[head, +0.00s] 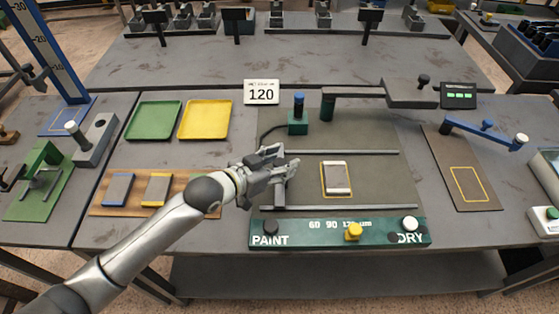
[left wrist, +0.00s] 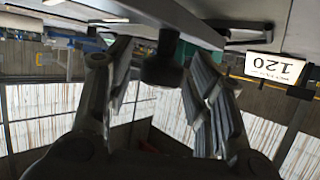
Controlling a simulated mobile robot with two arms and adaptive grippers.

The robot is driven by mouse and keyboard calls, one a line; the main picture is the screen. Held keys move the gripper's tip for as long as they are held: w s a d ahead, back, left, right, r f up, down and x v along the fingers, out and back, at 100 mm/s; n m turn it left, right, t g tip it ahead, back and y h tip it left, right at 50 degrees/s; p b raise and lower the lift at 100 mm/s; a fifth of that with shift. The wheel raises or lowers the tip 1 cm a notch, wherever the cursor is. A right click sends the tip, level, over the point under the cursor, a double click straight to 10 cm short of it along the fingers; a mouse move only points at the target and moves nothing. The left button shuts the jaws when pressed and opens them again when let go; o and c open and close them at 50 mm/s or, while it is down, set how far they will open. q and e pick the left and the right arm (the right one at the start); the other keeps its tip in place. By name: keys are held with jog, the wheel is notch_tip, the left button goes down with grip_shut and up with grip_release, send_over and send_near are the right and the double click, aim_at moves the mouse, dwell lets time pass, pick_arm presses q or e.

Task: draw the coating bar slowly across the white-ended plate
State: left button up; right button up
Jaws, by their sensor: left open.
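The white-ended plate (head: 337,178) lies flat on the dark bed in the head view, inside a yellow outline between two grey rails. My left gripper (head: 281,165) is open above the left end of the rails, left of the plate. A grey bar (head: 280,192), apparently the coating bar, shows partly below the fingers, across the gap between the rails; the gripper hides much of it. In the left wrist view a dark round knob (left wrist: 163,70) stands between the spread fingers (left wrist: 160,100). I cannot tell whether the fingers touch it. My right gripper is not in view.
A green panel (head: 340,237) with knobs, marked PAINT and DRY, lies in front of the rails. A green block (head: 298,126) with a dark-blue knob stands behind them. A "120" card (head: 262,91) and green and yellow trays (head: 205,119) are further back. The bed right of the plate is clear.

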pick_arm(q)
jog(key=shift+c, duration=0.5)
jog(key=c, duration=1)
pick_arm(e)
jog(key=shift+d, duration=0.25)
pick_arm(q)
jog(key=shift+d, duration=0.1)
